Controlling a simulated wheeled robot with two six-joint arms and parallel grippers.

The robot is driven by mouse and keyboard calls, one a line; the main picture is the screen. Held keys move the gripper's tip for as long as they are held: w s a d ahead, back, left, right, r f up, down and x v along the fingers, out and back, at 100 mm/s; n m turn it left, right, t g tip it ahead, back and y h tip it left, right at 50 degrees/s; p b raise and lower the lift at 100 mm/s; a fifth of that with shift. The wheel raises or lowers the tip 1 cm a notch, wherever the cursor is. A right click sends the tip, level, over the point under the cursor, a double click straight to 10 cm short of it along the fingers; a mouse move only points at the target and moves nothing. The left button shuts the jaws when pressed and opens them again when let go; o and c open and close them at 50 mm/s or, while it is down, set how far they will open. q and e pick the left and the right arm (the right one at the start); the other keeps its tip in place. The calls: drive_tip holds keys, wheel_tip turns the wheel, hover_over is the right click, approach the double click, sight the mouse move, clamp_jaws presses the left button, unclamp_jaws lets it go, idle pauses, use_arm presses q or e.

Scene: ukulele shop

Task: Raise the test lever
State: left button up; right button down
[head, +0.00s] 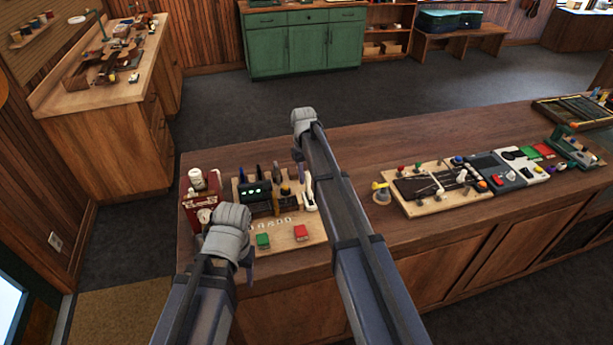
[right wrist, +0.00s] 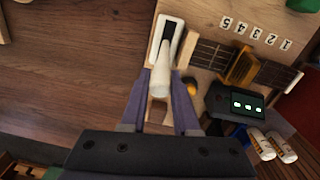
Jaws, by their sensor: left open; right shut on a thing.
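The white test lever (right wrist: 162,85) rises from a white slotted housing (right wrist: 161,29) at the edge of the pale wooden test board (head: 289,243). In the right wrist view, the purple fingers of my right gripper (right wrist: 161,74) are shut on the lever from both sides. In the head view the white lever part (head: 308,193) shows just left of my right forearm, which covers some of the board. My left gripper (head: 247,262) is over the board's front left, apart from the lever; its fingers are mostly hidden by its wrist, and it is open and empty.
The board carries a small display (right wrist: 235,102), a green button (head: 263,241), a red button (head: 300,232) and number tiles. A dark red device (head: 194,207) stands at its left. The countertop behind is clear.

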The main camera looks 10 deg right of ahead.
drive_tip(key=shift+w, duration=0.15)
idle(0.6)
drive_tip(key=c, duration=0.7)
unclamp_jaws()
drive_tip(key=shift+d+f, duration=0.1)
drive_tip(key=shift+r, duration=0.2)
drive_tip(key=r+p, duration=0.7)
drive_tip(key=p, duration=0.1)
drive_tip(key=shift+a+r, duration=0.2)
drive_tip(key=shift+r, duration=0.15)
drive_tip(key=shift+f, duration=0.1)
